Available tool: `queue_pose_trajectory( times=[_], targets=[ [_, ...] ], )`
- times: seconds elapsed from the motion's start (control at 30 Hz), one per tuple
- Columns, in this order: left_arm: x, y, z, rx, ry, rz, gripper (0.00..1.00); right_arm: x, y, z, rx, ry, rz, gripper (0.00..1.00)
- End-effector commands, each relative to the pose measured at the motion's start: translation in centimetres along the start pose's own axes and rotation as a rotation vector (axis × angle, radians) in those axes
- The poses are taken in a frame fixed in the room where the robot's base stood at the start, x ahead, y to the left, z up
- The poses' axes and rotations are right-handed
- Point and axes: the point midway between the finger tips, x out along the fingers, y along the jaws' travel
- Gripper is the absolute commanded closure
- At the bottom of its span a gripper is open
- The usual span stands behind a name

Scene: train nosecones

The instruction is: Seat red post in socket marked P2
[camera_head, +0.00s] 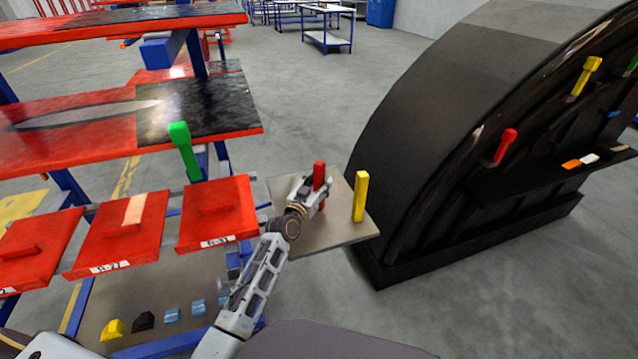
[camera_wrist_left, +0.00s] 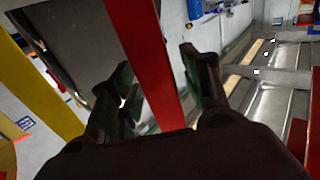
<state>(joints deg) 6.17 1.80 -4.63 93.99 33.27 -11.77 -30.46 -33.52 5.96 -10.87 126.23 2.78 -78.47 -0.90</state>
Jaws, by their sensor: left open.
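A red post (camera_head: 319,174) stands upright over a grey metal plate (camera_head: 340,235). My left gripper (camera_head: 314,193) is at this post with its fingers apart. In the left wrist view the red post (camera_wrist_left: 146,60) runs between the two open fingers of the gripper (camera_wrist_left: 163,88); I cannot tell whether they touch it. Another red post (camera_head: 505,146) sticks out of the black curved nosecone (camera_head: 430,110) at the right. No P2 mark is readable, and the post's lower end is partly hidden by the gripper. My right gripper is not in view.
A yellow post (camera_head: 361,196) stands close to the right of the gripper on the plate. A green post (camera_head: 184,152) stands left, above red trays (camera_head: 218,213). Another yellow post (camera_head: 586,76) is on the nosecone. Floor is clear between plate and distant tables (camera_head: 327,40).

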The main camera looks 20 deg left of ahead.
Motion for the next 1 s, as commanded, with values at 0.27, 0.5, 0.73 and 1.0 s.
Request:
queue_pose_trajectory(
  times=[0.27,0.5,0.73,1.0],
  targets=[
    [-1.0,0.0,-0.1,0.0,-0.001,0.0,0.53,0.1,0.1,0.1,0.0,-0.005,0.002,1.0],
    [-3.0,0.0,-0.2,0.001,-0.001,0.0,0.53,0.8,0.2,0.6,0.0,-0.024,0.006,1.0],
    [-5.0,0.0,-0.1,0.001,-0.001,0.0,0.53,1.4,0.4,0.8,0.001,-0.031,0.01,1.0],
    [-7.4,0.0,-0.1,0.0,-0.001,0.0,0.53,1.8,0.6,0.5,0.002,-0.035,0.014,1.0]
  ],
)
